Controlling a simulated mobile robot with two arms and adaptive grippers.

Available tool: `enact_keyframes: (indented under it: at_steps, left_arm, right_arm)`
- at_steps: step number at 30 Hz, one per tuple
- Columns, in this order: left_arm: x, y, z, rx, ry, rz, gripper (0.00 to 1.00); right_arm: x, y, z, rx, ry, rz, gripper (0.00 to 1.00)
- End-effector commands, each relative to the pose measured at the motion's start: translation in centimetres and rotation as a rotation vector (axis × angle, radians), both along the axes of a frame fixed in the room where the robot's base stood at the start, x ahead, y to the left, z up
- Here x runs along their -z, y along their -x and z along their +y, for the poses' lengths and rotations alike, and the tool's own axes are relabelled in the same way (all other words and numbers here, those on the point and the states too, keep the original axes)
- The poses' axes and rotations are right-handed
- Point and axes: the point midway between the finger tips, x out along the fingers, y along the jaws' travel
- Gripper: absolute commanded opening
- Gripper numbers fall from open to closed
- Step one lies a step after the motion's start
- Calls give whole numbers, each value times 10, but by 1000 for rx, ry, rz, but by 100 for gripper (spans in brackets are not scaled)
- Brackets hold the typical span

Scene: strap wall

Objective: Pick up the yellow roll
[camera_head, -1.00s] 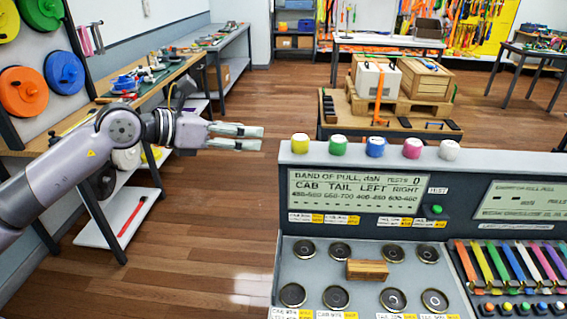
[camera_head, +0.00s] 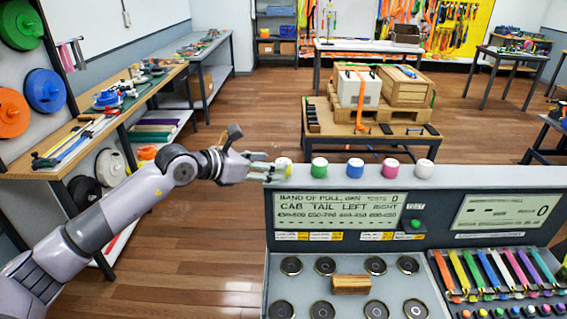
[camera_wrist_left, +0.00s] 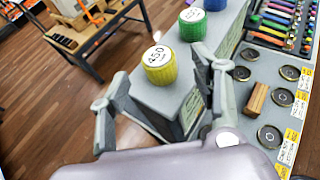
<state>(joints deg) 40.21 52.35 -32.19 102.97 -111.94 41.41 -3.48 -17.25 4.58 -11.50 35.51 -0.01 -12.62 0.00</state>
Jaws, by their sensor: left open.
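The yellow roll (camera_wrist_left: 160,66) stands upright on top of the grey console, its white top marked 450. In the head view the yellow roll (camera_head: 283,162) is at the left end of the row, partly hidden by my gripper. My left gripper (camera_head: 272,171) reaches in from the left at the roll's height. In the left wrist view my open left gripper (camera_wrist_left: 165,90) has a finger to either side, with the yellow roll ahead between them. I see no grip on the roll. My right gripper is not in view.
A green roll (camera_head: 320,167), a blue roll (camera_head: 355,168) and further rolls stand in line to the right on the console ledge (camera_head: 455,176). The console face (camera_head: 262,215) drops below. A low table with crates (camera_head: 408,88) stands behind.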

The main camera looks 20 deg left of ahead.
Motion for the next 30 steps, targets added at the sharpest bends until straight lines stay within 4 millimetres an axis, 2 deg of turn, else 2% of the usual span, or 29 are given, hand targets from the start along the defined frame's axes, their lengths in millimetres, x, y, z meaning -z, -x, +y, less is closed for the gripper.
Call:
enact_keyframes:
  at_steps: [1,5,10,18,30]
  left_arm:
    - [-3,-5,-3,1,2,1,58]
    - [2,-22,-12,1,2,3,58]
    - [13,-37,-21,0,2,1,58]
    - [17,-39,-22,0,0,0,58]
    - [16,-39,-22,0,1,1,31]
  right_arm:
    - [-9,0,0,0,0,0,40]
    - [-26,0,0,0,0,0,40]
    - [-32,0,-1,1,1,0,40]
    - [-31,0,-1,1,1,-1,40]
    - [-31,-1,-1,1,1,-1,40]
